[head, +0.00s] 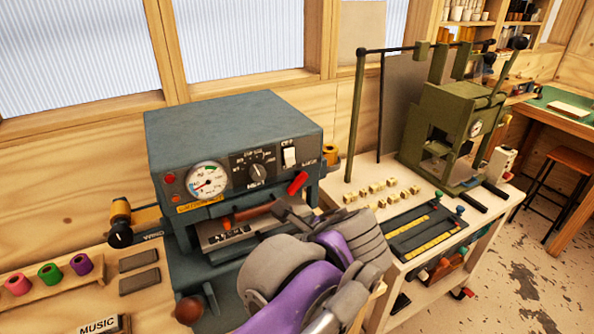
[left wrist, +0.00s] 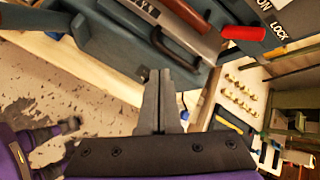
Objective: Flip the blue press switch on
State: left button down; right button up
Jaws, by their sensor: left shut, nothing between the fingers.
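The blue press (head: 235,118) stands on the bench at centre left in the head view. Its white switch (head: 290,157) is at the right of the front panel, below an OFF label. My left gripper (head: 284,206) is in front of the press, below the switch and the red lever (head: 298,182), and apart from the switch. In the left wrist view its fingers (left wrist: 158,88) are together with nothing between them. The red lever (left wrist: 244,33) and an ON LOCK panel (left wrist: 270,18) show at upper right there; I cannot make out the switch. My right gripper is not in view.
A green press (head: 450,125) stands on the right bench, with several small brass pieces (head: 375,190) and a dark ruled plate (head: 428,228). Coloured rolls (head: 50,273) and a MUSIC block (head: 100,325) are at lower left. A wooden handle (head: 250,212) crosses the press front.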

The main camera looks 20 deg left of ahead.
aim_at(291, 162)
pick_arm(q)
jog(key=w+d+r+m+t+y, duration=0.1)
jog(key=r+m, duration=0.1)
jog(key=r, duration=0.2)
jog(key=w+d+r+m+t+y, duration=0.1)
jog(key=w+d+r+m, duration=0.1)
jog(key=r, duration=0.3)
jog(key=w+d+r+m+t+y+b, duration=0.1)
jog(key=w+d+r+m, duration=0.1)
jog(key=r+m, duration=0.2)
jog(key=shift+w+r, duration=0.15)
jog(key=shift+r, duration=0.05)
jog(key=x, duration=1.4)
jog(key=shift+w+r, duration=0.1)
jog(key=shift+r, duration=0.1)
jog(key=shift+w+a+f+t+y, duration=0.1)
jog(key=shift+a+f+t+y, duration=0.1)
jog(key=shift+t+y, duration=0.15)
jog(key=shift+r, duration=0.1)
